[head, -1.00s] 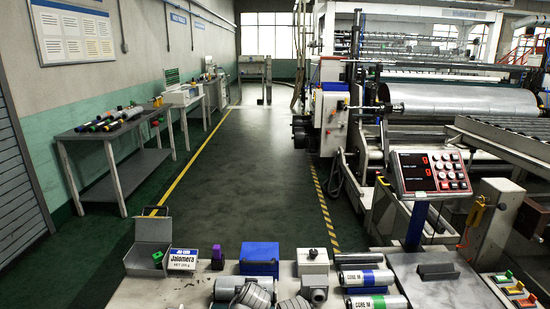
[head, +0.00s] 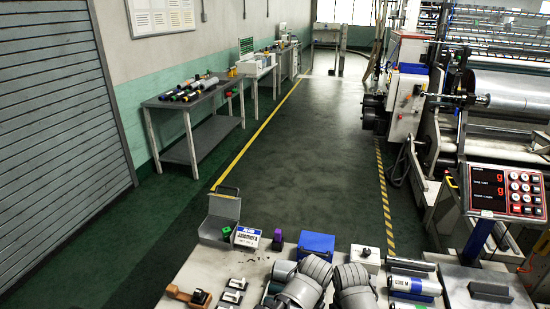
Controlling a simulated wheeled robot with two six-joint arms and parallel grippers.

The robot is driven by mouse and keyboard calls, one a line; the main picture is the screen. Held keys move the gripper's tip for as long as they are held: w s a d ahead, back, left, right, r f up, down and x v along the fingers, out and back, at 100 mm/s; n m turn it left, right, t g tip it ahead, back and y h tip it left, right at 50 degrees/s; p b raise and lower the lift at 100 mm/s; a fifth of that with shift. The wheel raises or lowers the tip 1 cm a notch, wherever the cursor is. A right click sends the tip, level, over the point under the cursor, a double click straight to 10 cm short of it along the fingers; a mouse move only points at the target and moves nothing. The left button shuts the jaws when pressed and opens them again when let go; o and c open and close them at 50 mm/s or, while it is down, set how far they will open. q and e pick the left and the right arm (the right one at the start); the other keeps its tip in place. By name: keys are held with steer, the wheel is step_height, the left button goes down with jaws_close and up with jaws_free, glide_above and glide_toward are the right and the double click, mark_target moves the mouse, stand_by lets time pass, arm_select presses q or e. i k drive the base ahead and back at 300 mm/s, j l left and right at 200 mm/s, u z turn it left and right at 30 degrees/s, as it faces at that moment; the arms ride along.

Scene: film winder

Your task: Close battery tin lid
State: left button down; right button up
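A grey metal tin (head: 210,232) stands at the far left corner of the workbench. Its lid (head: 224,207) is open and stands up at the back, with a thin handle on its top edge. A small green block (head: 227,231) shows at the tin's right side, seemingly inside it. A white and blue labelled box (head: 246,237) stands at the tin's right and covers part of it. Two thick grey links of my arms show at the bottom middle, well to the right of the tin. I see no fingertips of either gripper.
A purple piece (head: 278,239), a blue bin (head: 316,246) and a grey box with a black knob (head: 366,258) line the bench's back edge. Small black-handled pieces (head: 233,290) and a brown wooden item (head: 186,296) lie in front. Bare bench (head: 190,268) shows before the tin.

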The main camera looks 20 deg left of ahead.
mark_target(220, 205)
steer(key=i+j, duration=0.1)
steer(key=j, duration=0.3)
steer(key=i+j, duration=0.15)
steer(key=j, duration=0.3)
steer(key=i+j, duration=0.1)
steer(key=j, duration=0.3)
steer(key=i+j, duration=0.15)
steer(key=j, duration=0.3)
